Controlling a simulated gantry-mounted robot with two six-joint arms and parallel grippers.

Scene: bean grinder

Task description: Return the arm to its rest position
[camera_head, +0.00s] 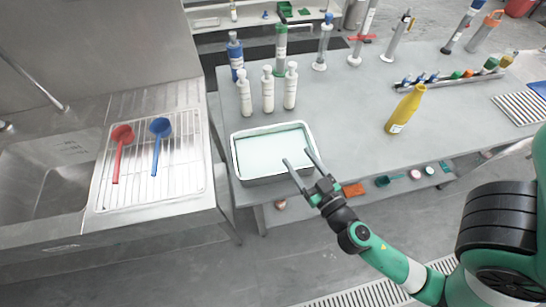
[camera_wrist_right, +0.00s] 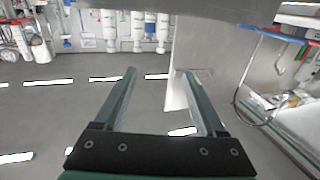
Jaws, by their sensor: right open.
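My right gripper (camera_head: 302,165) is open and empty in the head view, with its fingers apart over the front right corner of a white tray (camera_head: 245,178) on the bench. Its arm comes in from the lower right. In the right wrist view the two fingers of my right gripper (camera_wrist_right: 165,75) are spread, with only floor and furniture showing between and beyond them. I cannot tell whether the fingers touch the tray. My left gripper does not show in either view.
Three white bottles (camera_head: 268,90) stand behind the tray, and a yellow bottle (camera_head: 405,110) stands to its right. A red scoop (camera_head: 121,150) and a blue scoop (camera_head: 158,145) lie on the sink's wire rack (camera_head: 185,185) at left. The bench middle (camera_head: 345,110) is clear.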

